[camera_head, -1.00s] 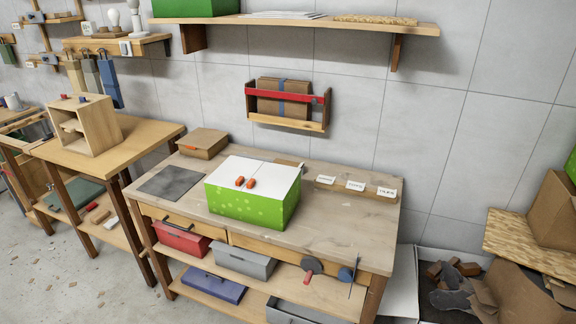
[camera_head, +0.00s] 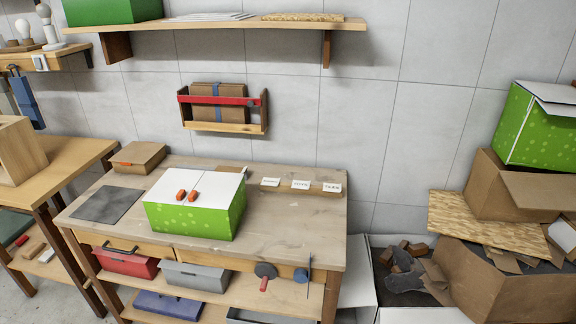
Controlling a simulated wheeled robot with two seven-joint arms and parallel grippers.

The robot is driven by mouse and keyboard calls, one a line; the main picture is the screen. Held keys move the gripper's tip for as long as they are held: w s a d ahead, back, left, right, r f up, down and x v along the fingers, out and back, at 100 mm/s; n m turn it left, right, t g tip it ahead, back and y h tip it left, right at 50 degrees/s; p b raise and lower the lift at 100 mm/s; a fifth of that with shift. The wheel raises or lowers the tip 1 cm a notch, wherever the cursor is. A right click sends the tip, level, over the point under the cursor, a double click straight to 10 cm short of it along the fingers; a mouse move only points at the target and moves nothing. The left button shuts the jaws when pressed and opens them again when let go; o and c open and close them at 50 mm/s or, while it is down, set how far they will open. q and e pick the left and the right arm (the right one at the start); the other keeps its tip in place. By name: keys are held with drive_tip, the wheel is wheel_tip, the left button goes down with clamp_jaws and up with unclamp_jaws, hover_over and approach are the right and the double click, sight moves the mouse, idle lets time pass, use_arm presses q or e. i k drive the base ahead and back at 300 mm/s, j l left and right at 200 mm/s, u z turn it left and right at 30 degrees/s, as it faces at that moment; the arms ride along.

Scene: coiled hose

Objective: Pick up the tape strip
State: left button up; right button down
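I cannot make out a tape strip for certain. A green box with a white top (camera_head: 195,221) stands on the workbench (camera_head: 290,220), with two small orange-red pieces (camera_head: 187,195) on its lid near the middle seam. On the bench's front edge hang a dark round piece with a red part (camera_head: 265,272) and a blue piece (camera_head: 302,275); either may be a tape holder, but they are too small to tell. Neither of my grippers is in view.
A brown carton (camera_head: 138,156) and a dark grey mat (camera_head: 107,204) are on the bench's left. A rail with white labels (camera_head: 300,185) lies at its back right. Cardboard boxes (camera_head: 500,280) and scraps crowd the right. The bench's right half is mostly clear.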

sight(227, 169)
drive_tip(key=i+j+z, duration=0.15)
drive_tip(key=j+z, duration=0.15)
drive_tip(key=i+j+z, duration=0.15)
drive_tip(key=j+z, duration=0.2)
drive_tip(key=j, duration=0.15)
drive_tip(key=j+z, duration=0.3)
drive_tip(key=i+j, duration=0.1)
drive_tip(key=j, duration=0.75)
drive_tip(key=i+j+z, duration=0.15)
drive_tip(key=j, duration=0.7)
